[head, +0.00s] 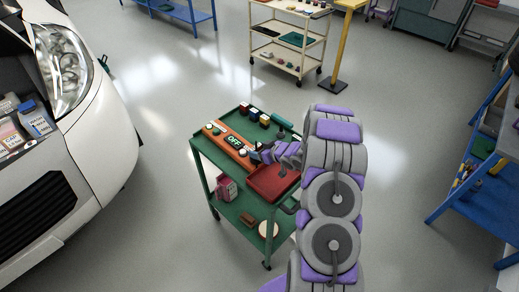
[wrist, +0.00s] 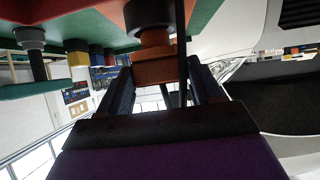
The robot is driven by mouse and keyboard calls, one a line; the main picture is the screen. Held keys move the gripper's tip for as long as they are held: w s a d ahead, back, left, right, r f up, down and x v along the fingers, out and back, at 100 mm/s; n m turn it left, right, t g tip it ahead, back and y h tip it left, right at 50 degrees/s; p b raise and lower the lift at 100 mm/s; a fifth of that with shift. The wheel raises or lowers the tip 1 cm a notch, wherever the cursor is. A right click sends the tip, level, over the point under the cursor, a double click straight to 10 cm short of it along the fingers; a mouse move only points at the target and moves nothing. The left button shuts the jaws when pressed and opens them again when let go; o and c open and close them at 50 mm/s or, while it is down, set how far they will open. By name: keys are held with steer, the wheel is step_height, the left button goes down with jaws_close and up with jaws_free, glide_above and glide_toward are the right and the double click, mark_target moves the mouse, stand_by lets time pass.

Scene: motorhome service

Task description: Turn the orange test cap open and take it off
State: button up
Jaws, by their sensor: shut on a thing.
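An orange cap (wrist: 155,70) sits between the two dark fingers of my gripper (wrist: 161,68) in the wrist view. The gripper is shut on it. A dark round fitting (wrist: 150,14) shows directly beyond the cap; whether the two are still joined I cannot tell. In the head view my gripper (head: 257,154) is low over the orange panel marked OFF (head: 229,135), near its right end. The cap is hidden there behind my gripper and arm.
The panel lies on a green cart (head: 199,145), beside a red tray (head: 270,184) and several small coloured items at the back edge. A white motorhome (head: 105,115) stands at the left. A blue rack (head: 455,195) is at the right. Grey floor (head: 165,225) is clear around the cart.

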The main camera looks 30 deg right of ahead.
steer(key=shift+f, duration=0.25)
steer(key=shift+f, duration=0.7)
steer(key=o, duration=1.2)
steer(key=p+v, duration=0.1)
steer(key=v, duration=1.6)
steer(key=shift+s+d, duration=0.15)
steer(key=shift+d, duration=0.05)
